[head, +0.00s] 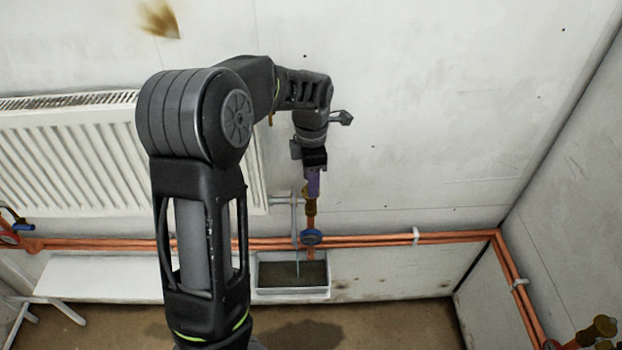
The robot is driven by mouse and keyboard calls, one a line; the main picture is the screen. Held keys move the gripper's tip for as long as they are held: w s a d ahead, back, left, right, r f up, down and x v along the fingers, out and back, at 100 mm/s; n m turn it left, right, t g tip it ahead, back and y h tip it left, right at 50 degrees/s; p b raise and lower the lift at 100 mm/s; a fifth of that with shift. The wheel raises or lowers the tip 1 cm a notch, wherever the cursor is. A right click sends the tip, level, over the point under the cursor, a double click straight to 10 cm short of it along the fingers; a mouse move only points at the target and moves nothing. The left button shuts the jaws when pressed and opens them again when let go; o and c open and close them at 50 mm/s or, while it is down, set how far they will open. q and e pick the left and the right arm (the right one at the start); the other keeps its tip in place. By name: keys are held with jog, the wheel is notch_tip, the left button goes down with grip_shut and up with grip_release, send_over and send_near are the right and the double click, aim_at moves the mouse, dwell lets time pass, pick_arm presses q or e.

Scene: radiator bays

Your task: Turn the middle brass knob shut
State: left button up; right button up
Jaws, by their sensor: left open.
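My left arm rises from the bottom and bends over towards the back wall. Its open left gripper (313,165) points down, right above a purple piece (313,184) on a vertical pipe fitting. Whether the fingers touch that piece is too small to tell. A brass fitting (310,206) sits just below the purple piece, right of the radiator. Brass knobs (604,326) also show at the lower right corner, partly cut off by the frame. I cannot tell which one is the middle brass knob. My right gripper is not in view.
A white radiator (60,160) is partly behind my arm. Copper pipes (450,237) run along the wall, with a blue round part (311,237) in front. A thin stream falls into a grey tray (291,292). A white bench (100,280) stands at left.

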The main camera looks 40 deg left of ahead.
pick_arm(q)
jog(key=shift+f, duration=0.2)
grip_shut()
dwell(0.4)
